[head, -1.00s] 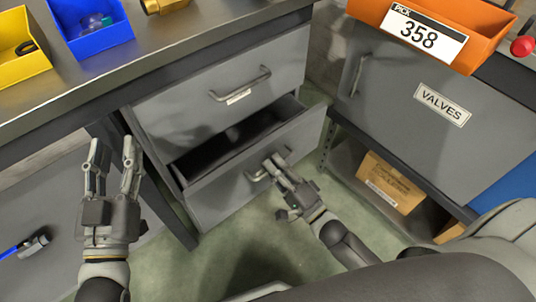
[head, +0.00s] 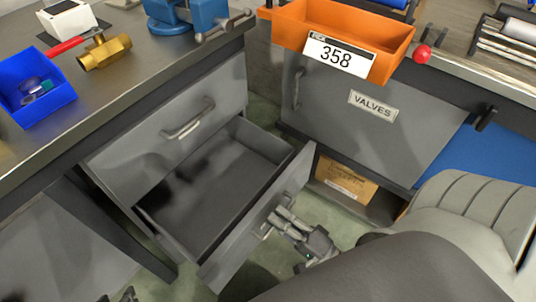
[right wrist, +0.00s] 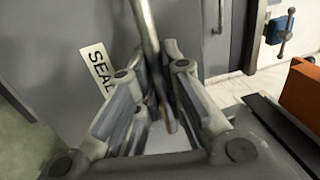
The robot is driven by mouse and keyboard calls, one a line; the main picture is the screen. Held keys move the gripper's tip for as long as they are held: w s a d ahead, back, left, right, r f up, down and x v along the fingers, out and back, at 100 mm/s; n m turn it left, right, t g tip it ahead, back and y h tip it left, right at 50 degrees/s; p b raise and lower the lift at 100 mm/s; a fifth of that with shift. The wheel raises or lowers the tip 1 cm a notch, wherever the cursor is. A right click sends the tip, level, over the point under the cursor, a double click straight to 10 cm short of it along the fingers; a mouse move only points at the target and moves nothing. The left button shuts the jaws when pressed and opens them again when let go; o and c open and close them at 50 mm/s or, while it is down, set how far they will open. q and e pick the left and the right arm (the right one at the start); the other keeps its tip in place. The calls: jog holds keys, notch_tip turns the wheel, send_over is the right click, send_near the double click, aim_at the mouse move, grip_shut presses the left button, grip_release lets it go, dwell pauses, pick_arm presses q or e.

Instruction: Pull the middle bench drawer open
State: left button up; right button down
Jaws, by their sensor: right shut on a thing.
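The middle bench drawer (head: 225,268) is pulled well out below the closed top drawer (head: 165,142), and its dark, empty-looking interior shows. My right gripper (head: 279,216) is at the front of this drawer, shut on its bar handle (head: 264,231). In the right wrist view, the handle (right wrist: 147,35) runs between the fingers of the right gripper (right wrist: 153,72), beside a label reading "SEAL" (right wrist: 97,68), partly hidden. My left gripper (head: 117,296) shows only its fingertips at the bottom edge; they stand apart, empty, away from the drawer.
A grey cabinet door marked "VALVES" (head: 372,104) stands to the right, with an orange bin (head: 345,38) above it. A cardboard box (head: 345,184) sits on the low shelf. A blue bin (head: 35,98) and a brass fitting (head: 105,50) are on the bench top.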

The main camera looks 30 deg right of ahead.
pick_arm(q)
jog(key=shift+s+a+f+g, duration=0.25)
jog(key=shift+s+g, duration=0.1)
jog(key=shift+s, duration=0.25)
jog(key=shift+s+a+f+g, duration=0.2)
jog(key=shift+s+g, duration=0.15)
jog(key=shift+s, duration=0.25)
pick_arm(e)
jog(key=shift+v, duration=1)
jog(key=shift+r, duration=0.2)
jog(key=c, duration=1.5)
grip_release()
pick_arm(q)
jog(key=shift+d, duration=0.1)
pick_arm(e)
jog(key=v, duration=1.2)
